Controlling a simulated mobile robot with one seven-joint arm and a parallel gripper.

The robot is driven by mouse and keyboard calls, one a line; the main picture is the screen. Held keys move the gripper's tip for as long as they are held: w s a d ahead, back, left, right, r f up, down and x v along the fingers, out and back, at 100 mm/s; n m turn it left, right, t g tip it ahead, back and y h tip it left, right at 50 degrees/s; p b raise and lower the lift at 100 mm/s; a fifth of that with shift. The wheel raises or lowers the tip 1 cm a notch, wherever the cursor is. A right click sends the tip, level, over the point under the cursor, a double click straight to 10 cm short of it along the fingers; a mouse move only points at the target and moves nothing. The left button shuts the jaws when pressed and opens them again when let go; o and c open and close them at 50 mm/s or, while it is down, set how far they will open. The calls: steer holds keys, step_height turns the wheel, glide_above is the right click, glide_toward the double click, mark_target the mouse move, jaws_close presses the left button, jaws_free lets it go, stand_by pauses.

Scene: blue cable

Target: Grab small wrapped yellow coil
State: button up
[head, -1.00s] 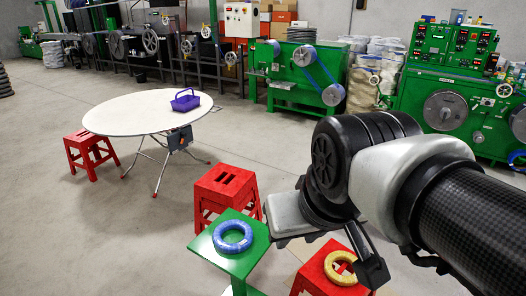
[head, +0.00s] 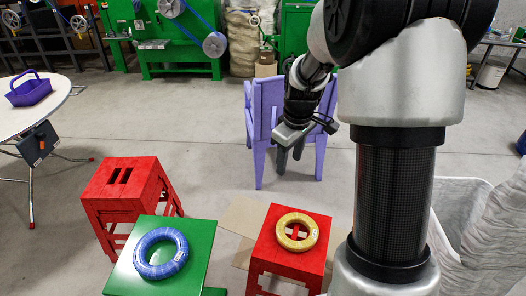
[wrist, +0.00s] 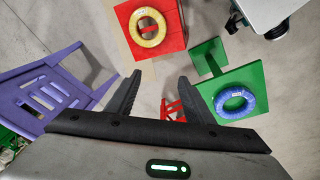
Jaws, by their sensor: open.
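The small wrapped yellow coil (head: 297,232) lies flat on top of a red stool (head: 290,262). It also shows in the wrist view (wrist: 148,27), at the top on the red stool top (wrist: 173,42). My gripper (head: 290,158) is open and empty, in the air above and behind the red stool in the head view. In the wrist view the two dark fingers (wrist: 160,95) are spread apart, with the coil well beyond their tips and a little left of the middle.
A blue coil (head: 161,253) lies on a green stool (head: 200,240) to the left. Another red stool (head: 128,185) stands behind it. A purple chair (head: 265,105) stands behind my gripper. A white table (head: 60,90) with a purple basket (head: 30,90) is at the left.

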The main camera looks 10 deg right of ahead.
steer(key=w+d+f+n+g+b, duration=0.1)
steer(key=w+d+f+n+b, duration=0.1)
steer(key=f, duration=0.9)
steer(key=w+d+f+n+g+b, duration=0.1)
steer(key=w+d+f+b, duration=0.15)
steer(key=f, duration=0.95)
steer(key=n+b, duration=0.1)
steer(key=b, duration=0.3)
glide_above(293, 242)
steer(key=f, duration=2)
steer(key=shift+w+f, duration=0.1)
steer(key=shift+w, duration=0.2)
steer(key=shift+s+f+b, duration=0.2)
steer(key=shift+f+b, duration=0.1)
steer(key=shift+f, duration=1.25)
steer(key=shift+s+f+b, duration=0.15)
steer(key=shift+f+b, duration=0.15)
steer(key=shift+f, duration=1.2)
steer(key=shift+r, duration=0.1)
jaws_close()
